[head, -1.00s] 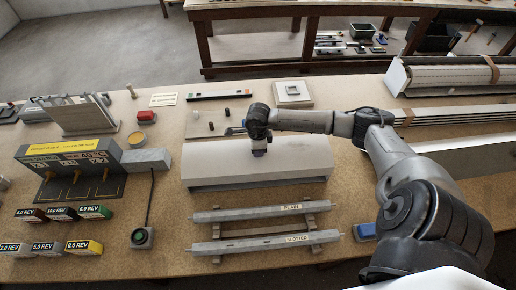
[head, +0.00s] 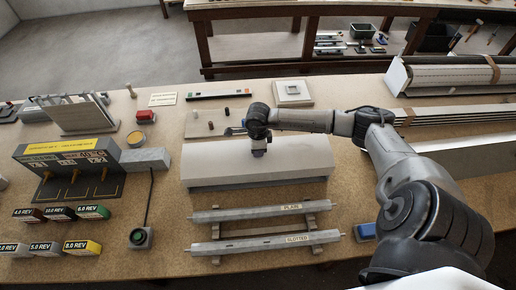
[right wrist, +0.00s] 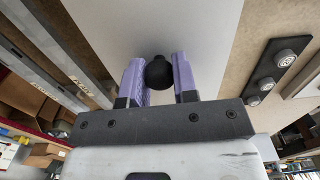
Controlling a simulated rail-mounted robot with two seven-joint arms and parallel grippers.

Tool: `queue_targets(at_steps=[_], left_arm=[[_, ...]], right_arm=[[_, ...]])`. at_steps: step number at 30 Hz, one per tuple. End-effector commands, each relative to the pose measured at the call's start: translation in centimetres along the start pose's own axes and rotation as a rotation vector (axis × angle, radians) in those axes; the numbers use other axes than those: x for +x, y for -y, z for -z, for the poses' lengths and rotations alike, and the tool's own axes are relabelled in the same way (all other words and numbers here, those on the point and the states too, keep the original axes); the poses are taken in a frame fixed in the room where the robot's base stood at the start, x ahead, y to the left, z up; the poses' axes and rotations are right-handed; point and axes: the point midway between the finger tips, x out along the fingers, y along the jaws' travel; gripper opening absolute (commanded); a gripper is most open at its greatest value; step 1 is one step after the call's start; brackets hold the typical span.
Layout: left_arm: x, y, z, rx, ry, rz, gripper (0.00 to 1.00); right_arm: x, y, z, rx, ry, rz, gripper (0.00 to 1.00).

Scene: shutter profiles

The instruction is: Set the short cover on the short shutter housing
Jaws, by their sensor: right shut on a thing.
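The short cover (head: 225,168) is a long pale grey lid lying crosswise mid-table in the head view. Its plain surface also fills the upper middle of the right wrist view (right wrist: 150,25). My right gripper (head: 258,152) is above the cover, with its purple fingers (right wrist: 159,68) on both sides of the cover's round black knob (right wrist: 158,74). It is shut on that knob. The short shutter housing cannot be told apart beneath the cover, so I cannot tell how fully the cover is seated. My left gripper is not in view.
Two bars marked PLAIN (head: 265,212) and SLOTTED (head: 265,242) lie on supports in front of the cover. A grey block with brass pegs (head: 75,165) and a green button (head: 139,237) stand left. Long profiles (head: 460,113) lie at right.

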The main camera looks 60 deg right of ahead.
Motion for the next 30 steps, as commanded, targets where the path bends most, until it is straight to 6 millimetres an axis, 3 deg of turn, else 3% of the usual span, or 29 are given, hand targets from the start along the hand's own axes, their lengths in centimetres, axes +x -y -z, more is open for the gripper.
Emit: queue_targets(at_steps=[9,19,23,30], left_arm=[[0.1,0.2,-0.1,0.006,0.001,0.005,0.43],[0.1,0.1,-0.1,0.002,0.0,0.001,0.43],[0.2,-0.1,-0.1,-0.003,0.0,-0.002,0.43],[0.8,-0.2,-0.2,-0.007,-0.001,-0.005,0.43]], right_arm=[[0.4,-0.1,0.1,0.002,-0.005,-0.002,0.55],[0.1,0.0,0.1,0.001,-0.004,-0.001,0.57],[-1.2,0.0,0.1,0.001,-0.003,0.001,0.57],[-5.8,0.0,0.1,0.0,-0.003,0.002,0.57]])
